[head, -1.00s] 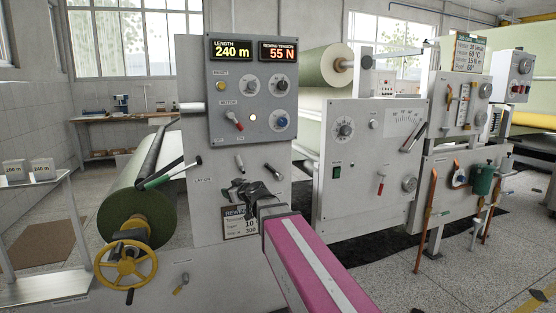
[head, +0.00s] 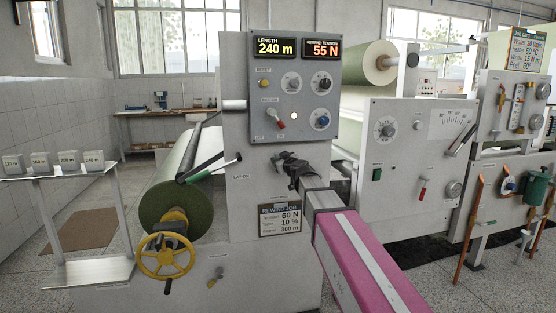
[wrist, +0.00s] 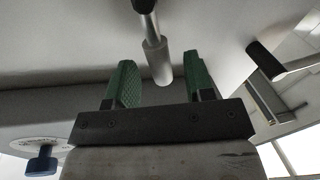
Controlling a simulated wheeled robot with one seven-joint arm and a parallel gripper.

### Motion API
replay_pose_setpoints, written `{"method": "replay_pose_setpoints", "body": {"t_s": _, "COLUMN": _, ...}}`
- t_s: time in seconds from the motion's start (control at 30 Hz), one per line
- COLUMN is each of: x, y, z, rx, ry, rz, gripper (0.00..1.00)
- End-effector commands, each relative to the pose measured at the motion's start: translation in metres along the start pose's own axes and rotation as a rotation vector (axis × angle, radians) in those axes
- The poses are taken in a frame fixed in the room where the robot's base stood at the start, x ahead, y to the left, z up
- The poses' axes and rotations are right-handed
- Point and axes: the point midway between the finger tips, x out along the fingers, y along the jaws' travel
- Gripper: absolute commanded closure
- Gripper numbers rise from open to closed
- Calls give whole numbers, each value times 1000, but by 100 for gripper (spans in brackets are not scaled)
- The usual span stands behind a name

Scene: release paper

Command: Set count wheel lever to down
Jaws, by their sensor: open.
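My gripper (head: 292,168) is in front of the grey machine panel, just below the control box. The wrist view shows its two green-padded fingers (wrist: 161,82) apart, with nothing clamped. A short metal lever with a dark end (wrist: 156,55) shows between and beyond the fingertips. I cannot tell whether a finger touches it. A second lever with a black grip (wrist: 265,62) is to the right in the wrist view. No label naming the count wheel lever is readable, so I cannot tell which one it is. In the head view my gripper hides this spot.
A green-handled lever (head: 200,172) and a yellow handwheel (head: 166,256) are at left. A job placard (head: 279,219) is below my gripper.

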Motion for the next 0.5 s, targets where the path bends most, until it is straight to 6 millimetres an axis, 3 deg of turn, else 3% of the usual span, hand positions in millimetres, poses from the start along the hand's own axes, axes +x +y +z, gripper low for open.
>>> {"method": "replay_pose_setpoints", "body": {"t_s": 0.03, "x": 11, "y": 1, "z": 0, "rx": 0, "ry": 0, "rz": -1, "gripper": 52}}
{"method": "replay_pose_setpoints", "body": {"t_s": 0.17, "x": 22, "y": 1, "z": 0, "rx": 0, "ry": 0, "rz": -1, "gripper": 52}}
{"method": "replay_pose_setpoints", "body": {"t_s": 0.47, "x": 24, "y": 0, "z": 0, "rx": 0, "ry": -1, "rz": 0, "gripper": 52}}
{"method": "replay_pose_setpoints", "body": {"t_s": 0.5, "x": 24, "y": 0, "z": 0, "rx": 0, "ry": -1, "rz": 0, "gripper": 61}}
